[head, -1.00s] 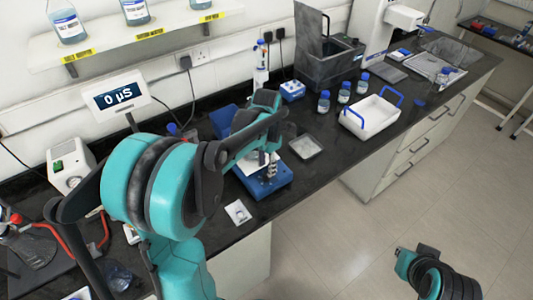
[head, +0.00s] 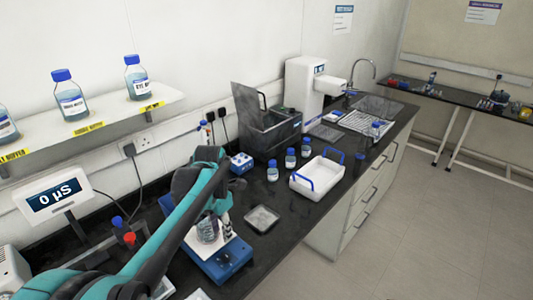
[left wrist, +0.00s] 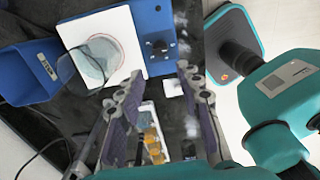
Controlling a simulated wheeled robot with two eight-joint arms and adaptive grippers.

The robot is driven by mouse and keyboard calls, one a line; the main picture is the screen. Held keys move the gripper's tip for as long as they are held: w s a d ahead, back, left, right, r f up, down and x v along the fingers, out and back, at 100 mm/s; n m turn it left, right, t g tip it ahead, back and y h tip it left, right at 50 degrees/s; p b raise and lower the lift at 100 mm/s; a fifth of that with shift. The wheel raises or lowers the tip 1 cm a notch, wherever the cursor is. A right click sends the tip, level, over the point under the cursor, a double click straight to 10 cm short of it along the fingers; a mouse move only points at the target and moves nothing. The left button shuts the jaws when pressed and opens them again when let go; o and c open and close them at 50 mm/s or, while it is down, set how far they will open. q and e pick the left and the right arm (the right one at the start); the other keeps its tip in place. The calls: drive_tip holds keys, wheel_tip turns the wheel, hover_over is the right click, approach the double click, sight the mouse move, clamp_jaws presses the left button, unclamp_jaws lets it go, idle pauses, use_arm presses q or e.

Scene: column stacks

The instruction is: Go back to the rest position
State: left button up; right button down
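My left arm comes in from the lower left of the head view, and its left gripper (head: 222,200) hangs over the bench by the blue stirrer (head: 222,265). In the left wrist view the two fingers of the left gripper (left wrist: 160,80) stand wide apart with nothing between them. The stirrer (left wrist: 157,25) lies beyond the fingertips there, with a glass beaker (left wrist: 92,62) on its white plate. The beaker also shows in the head view (head: 207,232), partly behind the gripper. My right gripper is not in view.
A white tray with blue handles (head: 317,178), several blue-capped bottles (head: 290,159) and a grey open-lidded box (head: 270,130) stand farther along the bench. A square dish (head: 262,218) lies by the stirrer. A shelf with bottles (head: 95,115) is above left. The floor at right is clear.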

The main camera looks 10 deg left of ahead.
use_arm(q)
drive_tip(key=s+d+f+m+t+b, duration=0.2)
drive_tip(key=s+m, duration=0.5)
drive_tip(key=m, duration=0.8)
drive_tip(key=s+d+f+m+t+b, duration=0.2)
drive_tip(key=s+d+f+m+t, duration=0.2)
drive_tip(key=s+m, duration=0.4)
drive_tip(key=d+m+t, duration=0.1)
drive_tip(key=m, duration=0.6)
drive_tip(key=shift+f, duration=0.25)
drive_tip(key=shift+c, duration=0.3)
